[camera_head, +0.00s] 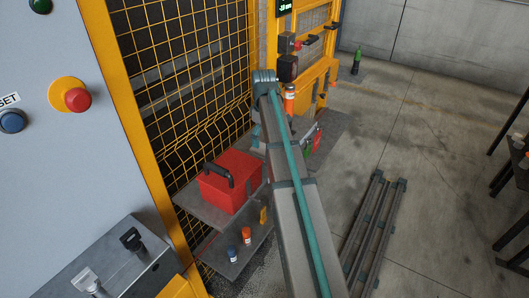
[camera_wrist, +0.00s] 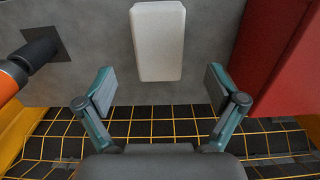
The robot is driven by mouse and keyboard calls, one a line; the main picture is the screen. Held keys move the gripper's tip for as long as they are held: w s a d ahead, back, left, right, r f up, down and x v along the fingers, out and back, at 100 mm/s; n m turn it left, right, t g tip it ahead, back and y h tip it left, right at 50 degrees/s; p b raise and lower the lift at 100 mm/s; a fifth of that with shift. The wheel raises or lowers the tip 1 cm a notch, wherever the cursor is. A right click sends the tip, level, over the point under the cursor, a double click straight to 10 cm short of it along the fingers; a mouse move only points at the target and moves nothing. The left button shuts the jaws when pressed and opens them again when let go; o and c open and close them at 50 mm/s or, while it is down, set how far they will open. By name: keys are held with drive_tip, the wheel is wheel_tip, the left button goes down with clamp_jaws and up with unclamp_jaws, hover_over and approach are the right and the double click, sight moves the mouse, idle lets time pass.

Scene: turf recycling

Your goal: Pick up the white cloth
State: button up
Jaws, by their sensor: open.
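The white cloth (camera_wrist: 158,40) shows in the wrist view as a pale, flat, folded-looking oblong on a grey shelf (camera_wrist: 105,30). It lies at the top middle, ahead of my gripper (camera_wrist: 160,89). My gripper is open, with one teal finger on each side of the picture and nothing between the pads. The cloth's near end reaches close to the gap between the fingertips and looks untouched. In the head view I cannot make out the cloth or the fingers; my arm covers part of the shelves.
A red toolbox (camera_head: 230,182) stands on the upper shelf; its red side (camera_wrist: 268,55) is close to my right finger. An orange and black object (camera_wrist: 12,80) lies at left. Yellow wire fencing (camera_head: 185,80) stands behind the shelves. Small bottles (camera_head: 246,236) stand on the lower shelf.

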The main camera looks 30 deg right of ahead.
sight(264, 149)
drive_tip(key=shift+d+f+p, duration=0.1)
drive_tip(key=shift+f+p, duration=0.95)
drive_tip(key=shift+f, duration=1.95)
drive_tip(key=c, duration=1.2)
drive_tip(key=shift+r, duration=0.1)
drive_tip(key=shift+c, duration=0.2)
drive_tip(key=shift+r+b, duration=0.3)
drive_tip(key=shift+r, duration=0.6)
drive_tip(key=s+d+r+b, duration=0.2)
drive_tip(key=s+r+b, duration=0.2)
drive_tip(key=s+r, duration=0.7)
drive_tip(key=s, duration=0.3)
drive_tip(key=shift+d, duration=0.25)
